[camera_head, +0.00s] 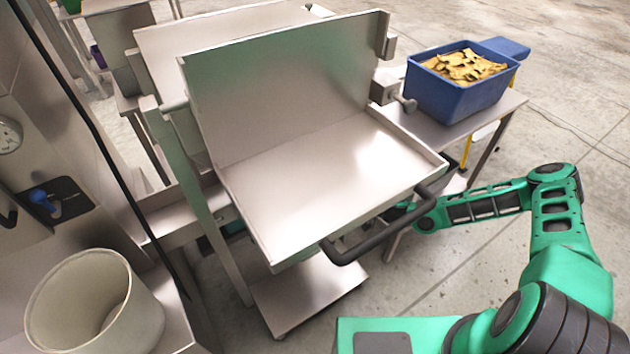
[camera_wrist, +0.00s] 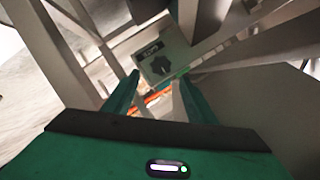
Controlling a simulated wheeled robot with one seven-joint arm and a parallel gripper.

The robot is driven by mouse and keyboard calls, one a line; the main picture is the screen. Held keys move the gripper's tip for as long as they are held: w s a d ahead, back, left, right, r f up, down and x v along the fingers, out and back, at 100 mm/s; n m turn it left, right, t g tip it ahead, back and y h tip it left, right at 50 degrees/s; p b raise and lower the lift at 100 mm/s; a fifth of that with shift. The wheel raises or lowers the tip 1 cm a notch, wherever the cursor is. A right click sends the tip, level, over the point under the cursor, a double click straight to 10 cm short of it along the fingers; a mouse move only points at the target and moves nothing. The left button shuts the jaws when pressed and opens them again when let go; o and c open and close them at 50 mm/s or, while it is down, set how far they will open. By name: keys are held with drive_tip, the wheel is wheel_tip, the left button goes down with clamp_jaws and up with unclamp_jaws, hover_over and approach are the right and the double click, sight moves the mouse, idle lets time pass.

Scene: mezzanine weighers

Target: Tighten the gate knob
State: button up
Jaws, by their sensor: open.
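A dark, lobed knob (camera_wrist: 161,67) sits on a grey plate (camera_wrist: 150,50) in the wrist view, just beyond the fingertips. I take it for the gate knob, though I cannot tell its turn or tightness. My gripper (camera_wrist: 160,76) is open, its two green fingers apart and pointing toward the knob, with nothing held. Whether a finger touches the knob cannot be told. In the head view my arm reaches under the steel tray (camera_head: 320,185), and the tray hides the gripper. A grey round-headed fitting (camera_head: 408,104) also shows at the tray's right side.
A black handle (camera_head: 375,238) runs along the tray's front, close to my arm. Steel legs and beams crowd the gripper in the wrist view. A blue bin (camera_head: 440,100) of yellow-brown pieces stands on a side table. A pale bucket (camera_head: 70,290) stands at lower left. Floor at right is open.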

drive_tip(key=x, duration=0.7)
drive_tip(key=shift+a, duration=0.25)
drive_tip(key=shift+w+f, duration=0.1)
drive_tip(key=shift+w, duration=0.05)
drive_tip(key=c, duration=1)
drive_tip(key=shift+c, duration=0.2)
